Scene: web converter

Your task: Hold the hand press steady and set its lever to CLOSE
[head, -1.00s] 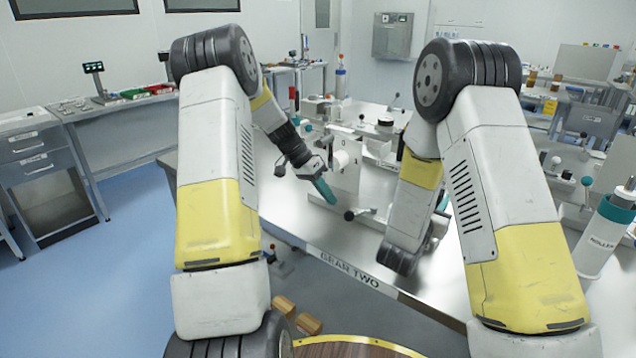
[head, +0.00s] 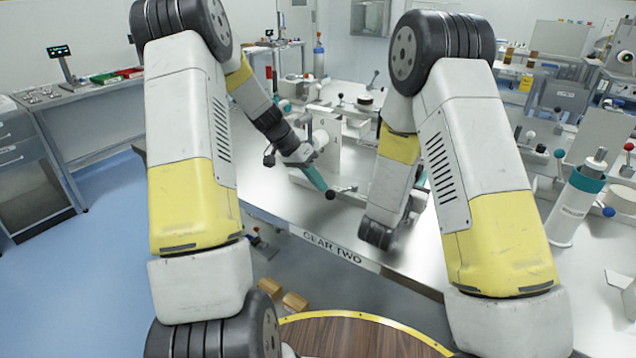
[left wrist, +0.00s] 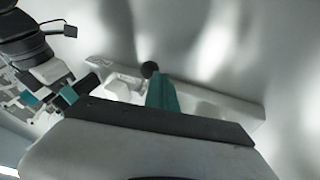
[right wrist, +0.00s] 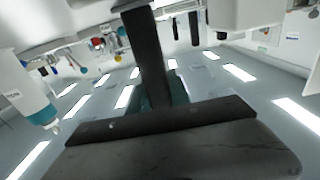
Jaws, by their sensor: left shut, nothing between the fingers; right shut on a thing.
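The hand press appears to be the white upright plate (head: 322,158) with a white round part on the bench, partly hidden behind my left gripper. A lever with a black ball end (head: 330,194) sticks out low at its front; the ball also shows in the left wrist view (left wrist: 149,69). My left gripper (head: 317,179) is shut and empty, its teal fingertips pointing down at or beside the ball; contact is unclear. My right gripper (right wrist: 155,100) is shut on a dark upright bar (right wrist: 146,45); which part it belongs to is unclear. In the head view my right arm mostly hides this grip.
The bench edge carries a GEAR TWO label (head: 333,250). A white bottle with a teal collar (head: 580,200) stands on the right. Other fixtures with ball-ended levers stand further back. Small brown blocks (head: 295,301) lie below the bench edge.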

